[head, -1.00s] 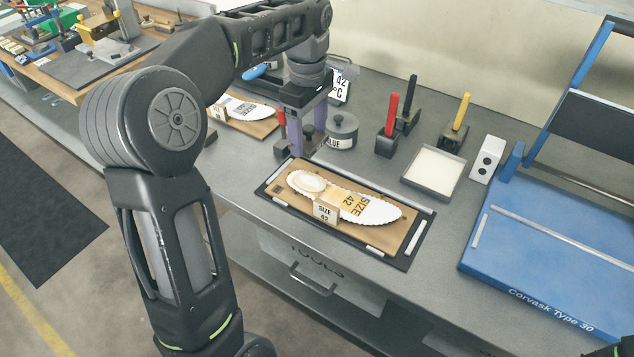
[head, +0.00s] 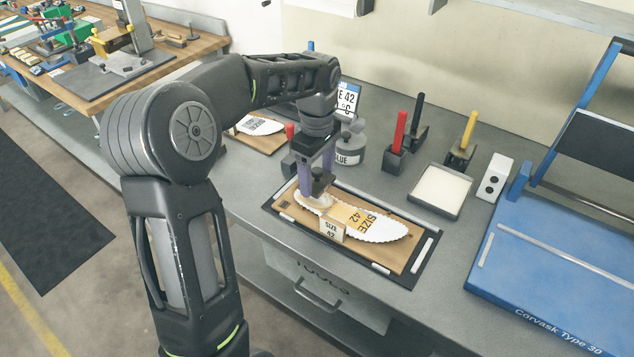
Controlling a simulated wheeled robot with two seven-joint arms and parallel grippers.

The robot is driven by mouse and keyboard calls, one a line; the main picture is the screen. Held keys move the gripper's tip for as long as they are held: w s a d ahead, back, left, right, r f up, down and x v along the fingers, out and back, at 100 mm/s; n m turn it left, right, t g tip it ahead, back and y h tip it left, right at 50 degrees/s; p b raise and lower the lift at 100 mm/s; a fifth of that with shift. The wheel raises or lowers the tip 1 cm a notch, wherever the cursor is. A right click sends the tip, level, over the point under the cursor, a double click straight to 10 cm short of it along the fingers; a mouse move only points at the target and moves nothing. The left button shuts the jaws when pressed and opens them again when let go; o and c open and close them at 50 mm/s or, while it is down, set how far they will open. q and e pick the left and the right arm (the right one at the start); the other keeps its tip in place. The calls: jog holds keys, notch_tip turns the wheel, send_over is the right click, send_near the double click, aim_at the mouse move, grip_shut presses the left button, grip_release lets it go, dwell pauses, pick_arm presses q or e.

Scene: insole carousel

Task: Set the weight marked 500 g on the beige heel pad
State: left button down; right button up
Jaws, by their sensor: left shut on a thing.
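My left gripper (head: 317,194) is shut on a small dark weight (head: 322,182), with its purple fingers pointing down. The fingers and weight are over the heel end of a white insole printed SIZE 42 (head: 372,222). The beige heel pad (head: 308,203) lies at that left end, partly hidden by the fingers. I cannot tell whether the weight touches the pad, and its marking is not readable. My right gripper is out of view.
The insole lies on a brown board in a dark tray (head: 404,278), with a SIZE 42 block (head: 332,231) at its front edge. Behind stand a glue pot (head: 349,150), red, black and yellow handled tools, and a shallow pan (head: 440,190). A blue press (head: 545,265) is at right.

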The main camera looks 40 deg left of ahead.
aim_at(317, 180)
pick_arm(q)
notch_tip(317, 180, down, 3)
jog(key=shift+r, duration=0.1)
jog(key=shift+f+b, duration=0.3)
jog(key=shift+f, duration=0.25)
jog(key=shift+c, duration=1.1)
grip_release()
jog(key=shift+r, duration=0.1)
